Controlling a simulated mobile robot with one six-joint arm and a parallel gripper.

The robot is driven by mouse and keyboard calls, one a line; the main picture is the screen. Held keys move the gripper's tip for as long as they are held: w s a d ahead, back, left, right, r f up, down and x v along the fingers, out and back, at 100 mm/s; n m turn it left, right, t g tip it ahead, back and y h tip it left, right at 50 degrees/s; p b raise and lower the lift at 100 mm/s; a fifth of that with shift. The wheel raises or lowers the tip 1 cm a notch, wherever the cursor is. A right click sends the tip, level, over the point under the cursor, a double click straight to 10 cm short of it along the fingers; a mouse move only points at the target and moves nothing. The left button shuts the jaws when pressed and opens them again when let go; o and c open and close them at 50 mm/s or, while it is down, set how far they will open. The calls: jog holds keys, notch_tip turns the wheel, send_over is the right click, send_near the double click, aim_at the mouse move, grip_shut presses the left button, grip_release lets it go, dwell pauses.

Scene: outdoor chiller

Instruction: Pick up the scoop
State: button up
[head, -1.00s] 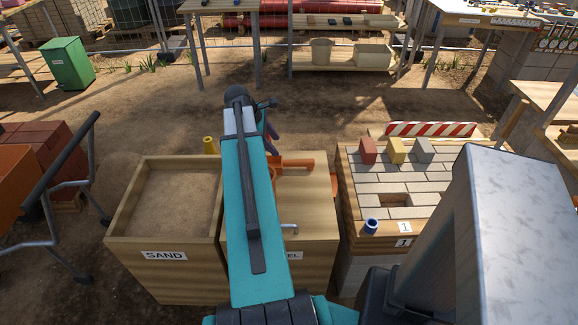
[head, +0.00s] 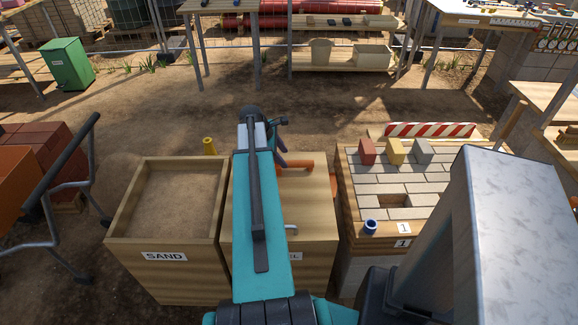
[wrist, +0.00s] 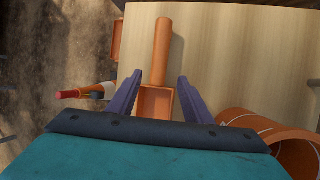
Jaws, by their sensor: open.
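The orange scoop lies on the wooden lid of the box right of the sand box. In the wrist view its round handle (wrist: 163,45) points up the picture and its pan (wrist: 154,101) lies between my fingers. In the head view part of the scoop (head: 294,167) shows right of my arm; the rest is hidden. My gripper (wrist: 160,77) is open, its two purple fingers on either side of the scoop, with gaps to both. My gripper (head: 281,157) is mostly hidden behind my arm in the head view. I cannot tell its height above the lid.
The sand box (head: 172,200) stands to the left. Curved orange pieces (wrist: 270,135) lie beside the lid in the wrist view.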

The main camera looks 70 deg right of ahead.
aim_at(288, 162)
jog(key=shift+f, duration=0.1)
dwell(0.3)
jog(key=shift+p+x, duration=0.5)
jog(key=shift+x, duration=2.1)
jog(key=shift+d, duration=0.15)
grip_shut()
